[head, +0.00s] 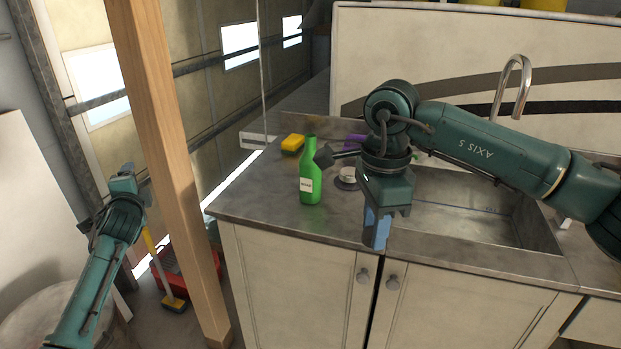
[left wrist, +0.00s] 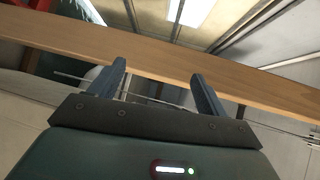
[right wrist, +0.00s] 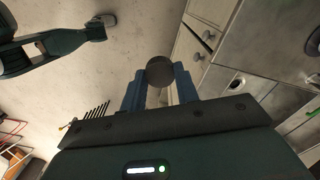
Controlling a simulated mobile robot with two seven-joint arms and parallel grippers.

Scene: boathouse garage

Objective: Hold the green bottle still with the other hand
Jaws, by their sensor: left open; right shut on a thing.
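The green bottle (head: 310,185) stands upright on the metal counter, left of the sink, with a pale label on its front. A green strip at the right edge of the right wrist view (right wrist: 298,122) appears to be it. My right gripper (head: 376,238) points down in front of the counter edge, to the right of the bottle and apart from it. It is shut on a round dark thing (right wrist: 160,71), which I cannot name.
The wooden post (head: 165,130) stands between my left arm and the counter (head: 265,205). A yellow sponge (head: 292,144) and a purple thing (head: 355,139) lie behind the bottle. The sink (head: 460,220) and tap (head: 512,80) are at right. A red box (head: 182,262) is on the floor.

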